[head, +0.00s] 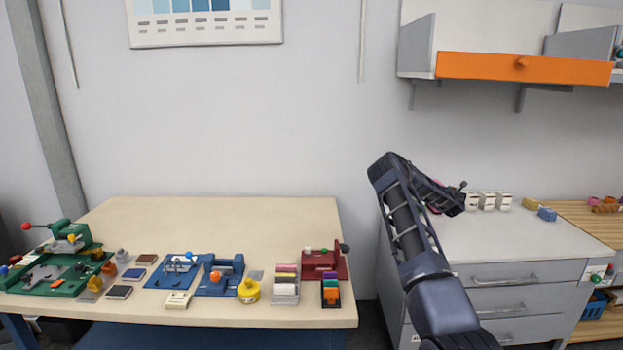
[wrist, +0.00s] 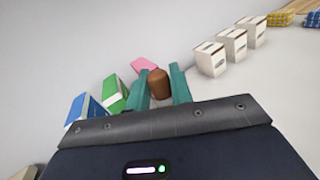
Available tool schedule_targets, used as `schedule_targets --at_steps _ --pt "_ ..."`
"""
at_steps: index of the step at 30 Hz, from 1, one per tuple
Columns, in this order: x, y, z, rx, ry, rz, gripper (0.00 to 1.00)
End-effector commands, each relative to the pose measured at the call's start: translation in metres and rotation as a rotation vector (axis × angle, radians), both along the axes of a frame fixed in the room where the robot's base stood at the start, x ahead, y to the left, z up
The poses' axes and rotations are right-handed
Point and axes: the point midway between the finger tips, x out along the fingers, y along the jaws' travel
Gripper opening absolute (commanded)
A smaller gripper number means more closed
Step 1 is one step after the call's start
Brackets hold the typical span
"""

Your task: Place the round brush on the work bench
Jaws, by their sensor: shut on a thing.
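My gripper (wrist: 162,88) has its two teal fingers shut on a brown, rounded thing, which I take to be the round brush (wrist: 158,83). Only its short brown end shows between the fingers; the rest is hidden. In the head view my gripper (head: 452,197) is over the back left part of the grey drawer counter, and the brush cannot be made out there. The work bench (head: 220,220), with a pale wooden top, stands to the left, apart from my gripper.
Jigs and small items, including a green fixture (head: 60,262) and a yellow tape dispenser (head: 249,290), line the bench's front; its back is clear. White boxes (head: 487,201) stand on the drawer counter (head: 530,240). Green (wrist: 115,92) and blue boxes (wrist: 87,110) stand left of my fingers.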

Motion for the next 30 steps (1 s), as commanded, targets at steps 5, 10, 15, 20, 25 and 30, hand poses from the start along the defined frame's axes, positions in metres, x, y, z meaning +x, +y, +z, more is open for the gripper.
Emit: schedule_targets --at_steps 5,10,15,20,25,30 --pt "-0.004 0.061 -0.013 0.000 0.001 0.024 0.00" --pt "-0.014 0.115 -0.023 0.000 0.002 0.042 0.00" --pt "-0.028 0.166 -0.030 -0.001 0.002 0.058 0.00" --pt "-0.046 0.212 -0.035 -0.001 0.001 0.072 0.00" --pt "-0.069 0.259 -0.039 0.000 0.002 0.087 0.00" --pt "-0.095 0.302 -0.039 -0.001 0.000 0.101 0.00"
